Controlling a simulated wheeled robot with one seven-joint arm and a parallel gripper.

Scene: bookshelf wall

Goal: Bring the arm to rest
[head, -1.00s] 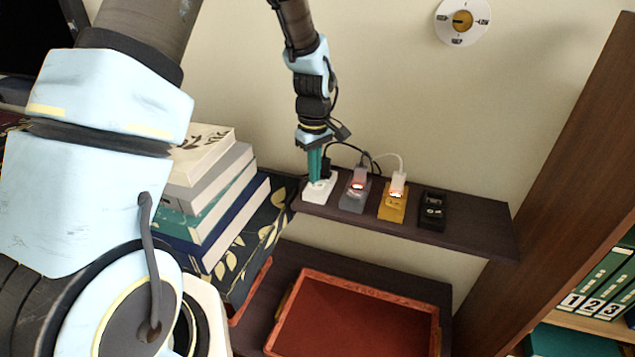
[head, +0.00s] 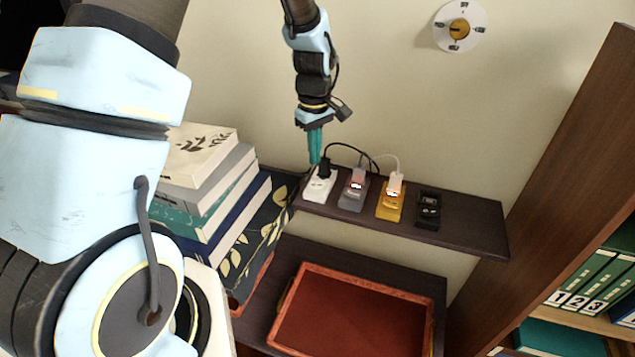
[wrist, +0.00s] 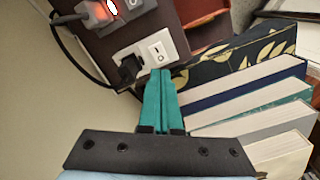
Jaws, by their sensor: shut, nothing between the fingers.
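My gripper (head: 315,146) is shut and empty, its teal fingers pointing down just above and behind the white socket block at the left end of the small wall shelf. In the wrist view the closed fingers (wrist: 160,100) lie side by side below the white block (wrist: 150,52). A black plug (head: 324,168) sits in the white block (head: 319,187), its cable running to the right. The block's white rocker switch (wrist: 160,50) shows in the wrist view. I cannot tell if the fingertips touch anything.
The dark shelf (head: 460,225) also carries a grey block (head: 353,193) and a yellow block (head: 390,203) with lit plugs, and a black block (head: 429,207). A book stack (head: 215,190) stands left. A red tray (head: 355,310) lies below. A round dial (head: 460,27) hangs on the wall.

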